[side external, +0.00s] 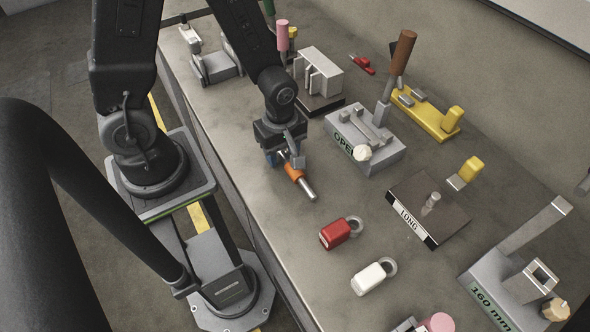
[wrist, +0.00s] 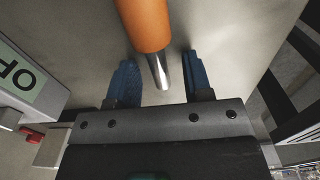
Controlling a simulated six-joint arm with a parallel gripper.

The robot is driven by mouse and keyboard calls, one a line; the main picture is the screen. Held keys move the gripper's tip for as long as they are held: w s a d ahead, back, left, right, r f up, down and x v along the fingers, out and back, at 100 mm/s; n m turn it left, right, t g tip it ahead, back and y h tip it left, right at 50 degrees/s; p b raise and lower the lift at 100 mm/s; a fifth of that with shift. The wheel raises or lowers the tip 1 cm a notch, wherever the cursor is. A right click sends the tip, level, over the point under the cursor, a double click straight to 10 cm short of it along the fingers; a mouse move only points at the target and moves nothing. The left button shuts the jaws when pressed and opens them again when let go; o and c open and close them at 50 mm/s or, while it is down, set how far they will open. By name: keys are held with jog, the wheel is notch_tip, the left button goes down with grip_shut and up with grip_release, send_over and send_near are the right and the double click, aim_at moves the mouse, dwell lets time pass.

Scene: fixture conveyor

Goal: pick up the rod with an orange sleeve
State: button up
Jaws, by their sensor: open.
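The rod with an orange sleeve (side external: 294,173) lies on the grey bench top in the side view, its bare metal end toward the lower right. In the wrist view the orange sleeve (wrist: 143,22) comes in from the top edge, and a metal end (wrist: 160,72) points down between my blue fingers. My gripper (side external: 284,160) is just above the rod at its upper left end, fingers down. In the wrist view my gripper (wrist: 163,82) is open, with one finger on each side of the metal end and gaps visible. The far sleeve end is cut off in the wrist view.
A grey fixture marked OPEN (side external: 390,152) stands right of the rod. A red padlock (side external: 336,234) and a white padlock (side external: 368,279) lie in front. A block labelled LONG (side external: 456,215) stands at the right. The bench edge (side external: 262,239) runs along the left. Bench around the rod is clear.

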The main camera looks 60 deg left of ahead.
jog(key=shift+c, duration=0.4)
grip_shut()
jog(key=shift+r, duration=0.1)
jog(key=shift+r, duration=0.4)
notch_tip(320, 180, up, 3)
jog(key=shift+r, duration=0.15)
jog(key=s+a+r, duration=0.3)
jog(key=a+r, duration=0.3)
jog(key=a, duration=0.5)
jog(key=shift+s+r, duration=0.25)
jog(key=shift+r, duration=0.1)
